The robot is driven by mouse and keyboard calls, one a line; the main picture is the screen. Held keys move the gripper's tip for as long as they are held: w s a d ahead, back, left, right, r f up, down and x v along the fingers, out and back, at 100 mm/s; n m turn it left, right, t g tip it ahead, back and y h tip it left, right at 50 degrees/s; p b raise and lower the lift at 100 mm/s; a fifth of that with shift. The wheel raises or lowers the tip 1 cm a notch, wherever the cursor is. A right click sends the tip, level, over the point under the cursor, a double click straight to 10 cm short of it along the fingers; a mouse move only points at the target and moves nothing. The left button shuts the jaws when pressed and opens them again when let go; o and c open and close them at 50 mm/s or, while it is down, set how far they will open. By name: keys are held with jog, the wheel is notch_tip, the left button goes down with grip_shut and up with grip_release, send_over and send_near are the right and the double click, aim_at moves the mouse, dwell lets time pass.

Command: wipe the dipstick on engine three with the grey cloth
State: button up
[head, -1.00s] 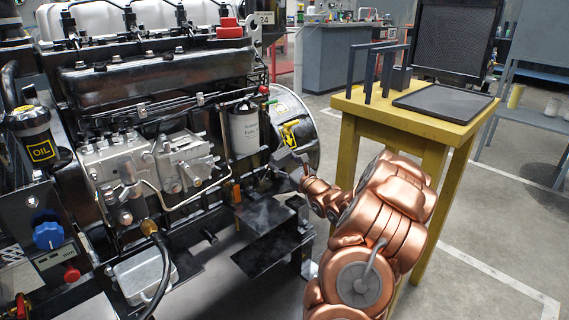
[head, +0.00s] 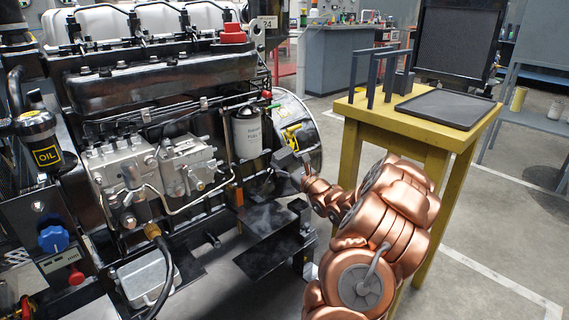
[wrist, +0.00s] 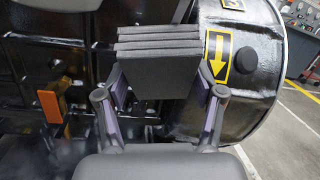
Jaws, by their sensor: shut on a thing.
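My gripper (wrist: 160,105) is shut on a dark grey, layered block that looks like the folded grey cloth (wrist: 157,70). The block sits between the two fingers and sticks out beyond them. In the head view my gripper (head: 287,163) is at the lower right of the black engine (head: 160,80), in front of its round black housing (head: 308,150). An orange tab (wrist: 50,107) shows left of the gripper in the wrist view, apart from it; it also shows small on the engine in the head view (head: 239,196). I cannot tell whether this is the dipstick.
A yellow table (head: 420,125) stands right of the engine, with a dark upright rack (head: 373,80) and a flat black tray (head: 447,107). A black plate (head: 262,255) juts out below my gripper. Open floor (head: 480,220) lies to the right.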

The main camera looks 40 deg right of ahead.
aim_at(285, 148)
jog(key=shift+s+r+p, duration=0.3)
jog(key=shift+s+r, duration=0.05)
jog(key=shift+r, duration=0.4)
jog(key=shift+s+r+p, duration=0.35)
jog(key=shift+s+r, duration=0.05)
jog(key=shift+r, duration=0.3)
jog(key=shift+s+r+p, duration=0.3)
jog(key=shift+s+r, duration=0.05)
jog(key=shift+r, duration=0.4)
jog(key=shift+s+f, duration=0.55)
jog(key=shift+s, duration=0.25)
jog(key=shift+w+f+b, duration=0.25)
jog(key=shift+w+f, duration=0.2)
jog(key=shift+f, duration=0.35)
jog(key=shift+w+f+b, duration=0.2)
jog(key=shift+w+f, duration=0.3)
jog(key=shift+f, duration=0.35)
jog(key=shift+w+f+b, duration=0.25)
jog(key=shift+w+f, duration=0.2)
jog(key=shift+f, duration=0.35)
jog(key=shift+w+r+p, duration=0.45)
jog(key=shift+w+p, duration=0.15)
jog(key=shift+w, duration=0.15)
jog(key=shift+r, duration=0.1)
